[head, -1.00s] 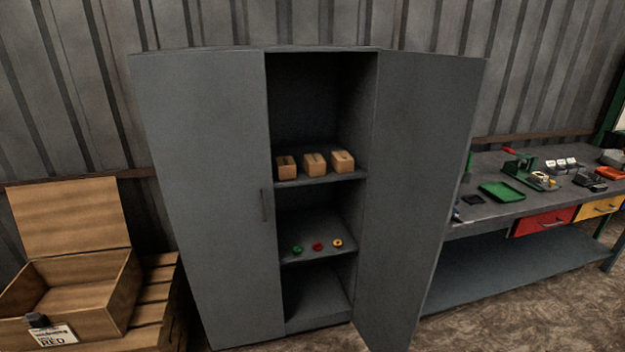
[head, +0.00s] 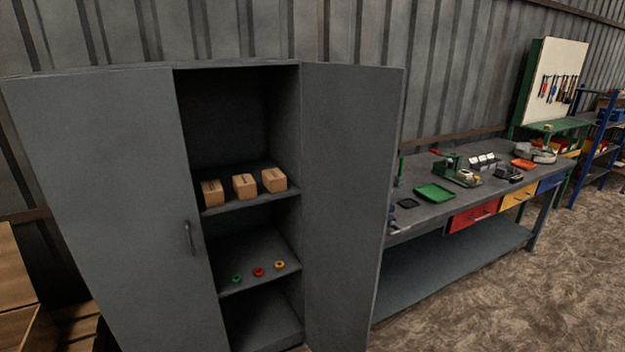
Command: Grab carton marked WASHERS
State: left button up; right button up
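Three small brown cartons stand in a row on the upper shelf of the grey cabinet (head: 115,170): a left carton (head: 213,194), a middle carton (head: 245,187) and a right carton (head: 274,180). Each has a dark marking on its top, too small to read, so I cannot tell which one says WASHERS. Neither of my grippers is in view.
Green, red and yellow rings (head: 258,272) lie on the lower shelf. A workbench (head: 420,215) with a green tray (head: 434,193) and coloured drawers stands to the right. A wooden crate (head: 15,325) is at lower left. The floor at right is clear.

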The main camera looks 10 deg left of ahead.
aim_at(245, 186)
jog(key=z, duration=0.7)
jog(key=i, duration=1.35)
jog(key=u, duration=0.95)
jog(key=i, duration=0.45)
jog(key=u, duration=0.45)
